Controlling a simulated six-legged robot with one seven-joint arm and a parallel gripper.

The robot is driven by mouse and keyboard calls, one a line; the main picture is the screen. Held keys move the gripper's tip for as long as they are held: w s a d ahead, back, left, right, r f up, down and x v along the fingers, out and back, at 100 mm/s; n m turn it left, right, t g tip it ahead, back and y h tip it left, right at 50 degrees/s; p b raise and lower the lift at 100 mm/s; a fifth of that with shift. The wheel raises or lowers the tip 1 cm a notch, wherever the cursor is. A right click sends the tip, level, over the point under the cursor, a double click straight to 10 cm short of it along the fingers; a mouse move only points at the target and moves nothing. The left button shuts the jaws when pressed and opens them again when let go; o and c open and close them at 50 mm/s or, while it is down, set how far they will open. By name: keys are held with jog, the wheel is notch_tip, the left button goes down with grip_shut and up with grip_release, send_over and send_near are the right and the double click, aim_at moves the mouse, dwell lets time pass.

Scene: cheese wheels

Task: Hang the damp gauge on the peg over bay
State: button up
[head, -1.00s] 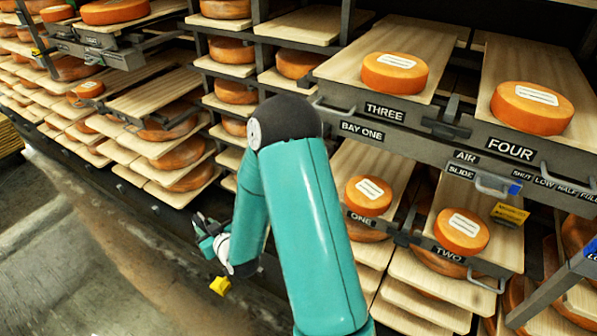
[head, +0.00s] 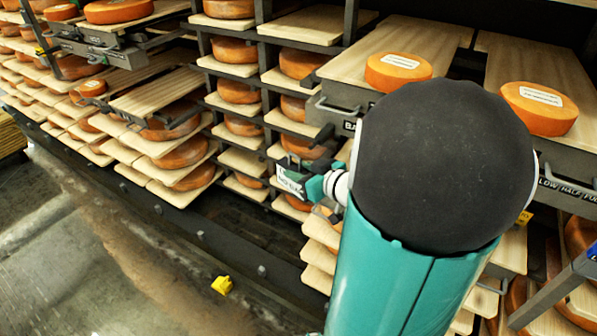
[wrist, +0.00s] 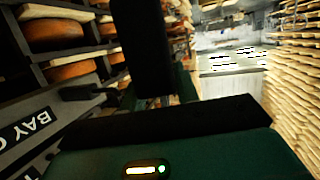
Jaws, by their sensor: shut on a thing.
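My gripper (head: 305,184) is in front of the racks, left of my arm's large black joint. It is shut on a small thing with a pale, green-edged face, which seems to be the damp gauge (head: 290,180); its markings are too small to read. In the wrist view a black upright block (wrist: 140,45) stands before the camera; I cannot tell whether it is part of the gauge. The BAY ONE sign (wrist: 28,130) shows at the left of the wrist view, partly cut off. I cannot make out a peg; my arm hides much of that bay front in the head view.
Cheese wheels lie on boards at upper right (head: 398,70) and on the left racks (head: 185,152). A metal drawer front with a handle (head: 335,107) juts out near my gripper. A yellow piece (head: 221,285) lies low at the left.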

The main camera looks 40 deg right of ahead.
jog(key=w+d+f, duration=0.2)
jog(key=w+d, duration=0.1)
jog(key=d, duration=0.6)
jog(key=shift+w, duration=0.15)
dwell(0.9)
dwell(0.5)
jog(key=o, duration=1.2)
jog(key=shift+c, duration=0.2)
jog(key=v, duration=1.4)
jog(key=shift+w, duration=0.1)
